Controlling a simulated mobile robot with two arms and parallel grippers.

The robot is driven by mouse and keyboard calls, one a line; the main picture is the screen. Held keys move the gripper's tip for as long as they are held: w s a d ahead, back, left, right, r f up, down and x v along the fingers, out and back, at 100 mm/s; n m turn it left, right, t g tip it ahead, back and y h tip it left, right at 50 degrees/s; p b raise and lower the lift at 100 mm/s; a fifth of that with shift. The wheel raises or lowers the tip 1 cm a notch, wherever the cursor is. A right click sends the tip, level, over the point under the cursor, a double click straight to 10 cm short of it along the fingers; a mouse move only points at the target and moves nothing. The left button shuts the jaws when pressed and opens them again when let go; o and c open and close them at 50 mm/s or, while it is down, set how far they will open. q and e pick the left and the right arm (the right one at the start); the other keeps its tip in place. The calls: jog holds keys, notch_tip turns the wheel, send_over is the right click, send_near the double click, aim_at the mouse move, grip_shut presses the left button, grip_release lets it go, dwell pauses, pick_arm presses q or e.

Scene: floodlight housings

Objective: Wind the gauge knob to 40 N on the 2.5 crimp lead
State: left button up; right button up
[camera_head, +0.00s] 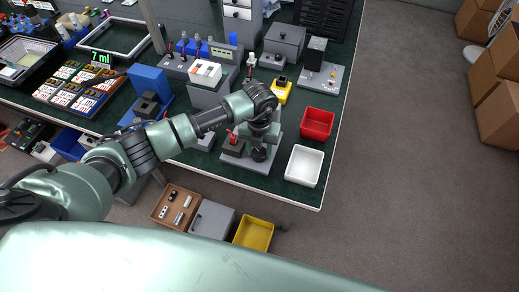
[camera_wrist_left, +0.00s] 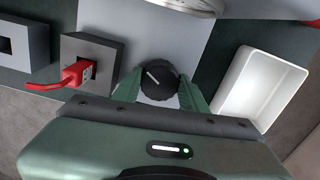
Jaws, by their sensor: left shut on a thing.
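The black gauge knob (camera_wrist_left: 159,80) with a white pointer line sits on a light grey plate in the left wrist view. The line slants from upper left to lower right. My left gripper (camera_wrist_left: 160,94) has its green fingers on either side of the knob and is shut on it. In the head view the left gripper (camera_head: 263,134) is over the grey stand (camera_head: 253,166), with the dark knob (camera_head: 260,154) below it. A silver round part (camera_wrist_left: 192,5), perhaps the gauge, is cut off. My right gripper is out of view.
A white tray (camera_head: 304,166) and a red bin (camera_head: 317,124) stand right of the stand, near the table's right edge. A yellow device (camera_head: 281,91) is behind. A grey box (camera_head: 209,95) and a blue fixture (camera_head: 148,79) stand to the left. Boxes lie below the front edge.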

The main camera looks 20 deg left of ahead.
aim_at(260, 152)
pick_arm(q)
jog(key=m+b, duration=0.3)
jog(key=m, duration=0.1)
jog(key=shift+f, duration=0.15)
jog(key=shift+m+b, duration=1.5)
jog(key=shift+m, duration=0.2)
jog(key=shift+r, duration=0.2)
jog(key=o, duration=1.4)
jog(key=shift+c, duration=0.2)
notch_tip(260, 152, up, 8)
jog(key=shift+f+b, duration=0.1)
jog(key=shift+b, duration=0.6)
jog(key=shift+d, duration=0.1)
